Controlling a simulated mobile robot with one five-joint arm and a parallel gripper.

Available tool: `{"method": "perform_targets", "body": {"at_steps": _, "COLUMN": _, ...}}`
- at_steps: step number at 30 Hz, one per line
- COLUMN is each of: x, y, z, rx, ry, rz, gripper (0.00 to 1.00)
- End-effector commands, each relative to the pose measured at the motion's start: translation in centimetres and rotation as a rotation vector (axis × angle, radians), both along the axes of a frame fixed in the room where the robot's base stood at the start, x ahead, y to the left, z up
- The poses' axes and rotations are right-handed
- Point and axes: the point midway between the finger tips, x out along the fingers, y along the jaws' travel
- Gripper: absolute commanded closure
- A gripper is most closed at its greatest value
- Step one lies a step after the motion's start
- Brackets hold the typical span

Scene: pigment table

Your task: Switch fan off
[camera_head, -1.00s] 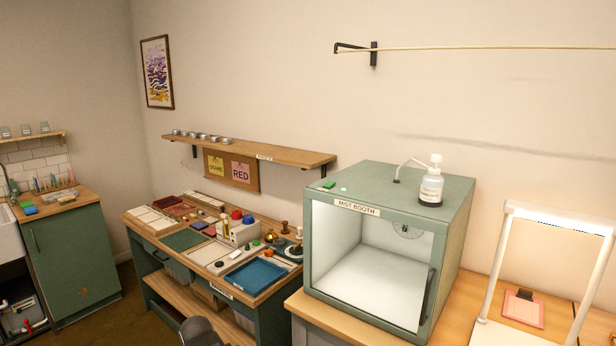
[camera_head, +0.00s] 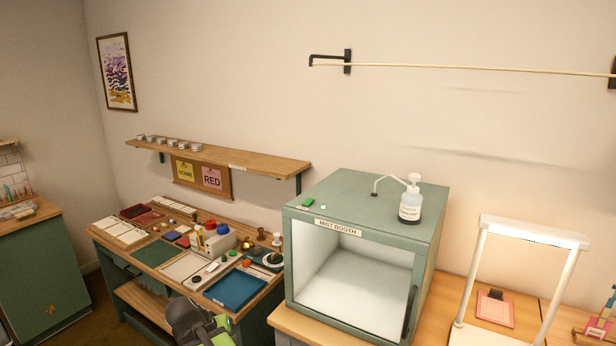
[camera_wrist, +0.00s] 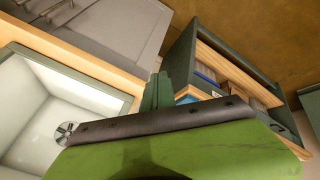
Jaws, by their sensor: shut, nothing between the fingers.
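The mist booth (camera_head: 338,232) is a green cabinet with a lit white inside, standing on the wooden worktop. On the front left of its top are a small green block (camera_head: 307,202) and a small pale dot (camera_head: 323,207); which of them is the switch I cannot tell. A round fan (camera_wrist: 66,132) shows inside the booth in the wrist view; I cannot tell if it turns. My gripper (camera_wrist: 160,78) is shut and empty, outside the booth. In the head view only part of my arm shows at the bottom, left of the booth.
A pump bottle (camera_head: 410,200) stands on the booth's top at the back right, beside a thin bent tube. A white lamp frame (camera_head: 478,270) stands to the right. The pigment table with a blue tray (camera_head: 235,288) is on the left. A shelf (camera_head: 220,158) hangs above it.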

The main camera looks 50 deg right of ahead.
Motion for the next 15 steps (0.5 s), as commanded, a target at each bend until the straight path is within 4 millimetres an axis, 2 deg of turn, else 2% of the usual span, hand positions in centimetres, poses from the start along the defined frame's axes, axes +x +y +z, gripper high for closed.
{"method": "perform_targets", "body": {"at_steps": 1, "x": 0.4, "y": -4.5, "z": 7.5, "rx": -0.104, "ry": -0.089, "rz": -0.111, "gripper": 1.00}}
{"method": "perform_targets", "body": {"at_steps": 2, "x": 0.6, "y": -7.2, "z": 10.3, "rx": -0.172, "ry": -0.153, "rz": -0.175, "gripper": 1.00}}
{"method": "perform_targets", "body": {"at_steps": 3, "x": 0.7, "y": -10.4, "z": 14.1, "rx": -0.258, "ry": -0.240, "rz": -0.250, "gripper": 1.00}}
{"method": "perform_targets", "body": {"at_steps": 5, "x": 0.7, "y": -14.8, "z": 19.8, "rx": -0.377, "ry": -0.371, "rz": -0.338, "gripper": 1.00}}
{"method": "perform_targets", "body": {"at_steps": 6, "x": 0.7, "y": -17.1, "z": 23.3, "rx": -0.448, "ry": -0.455, "rz": -0.379, "gripper": 1.00}}
{"method": "perform_targets", "body": {"at_steps": 9, "x": 0.5, "y": -21.5, "z": 30.6, "rx": -0.582, "ry": -0.633, "rz": -0.437, "gripper": 1.00}}
{"method": "perform_targets", "body": {"at_steps": 10, "x": 0.4, "y": -22.4, "z": 32.2, "rx": -0.611, "ry": -0.675, "rz": -0.444, "gripper": 1.00}}
{"method": "perform_targets", "body": {"at_steps": 12, "x": 0.4, "y": -23.9, "z": 35.1, "rx": -0.661, "ry": -0.753, "rz": -0.451, "gripper": 1.00}}
{"method": "perform_targets", "body": {"at_steps": 15, "x": 0.3, "y": -25.0, "z": 37.2, "rx": -0.700, "ry": -0.816, "rz": -0.451, "gripper": 1.00}}
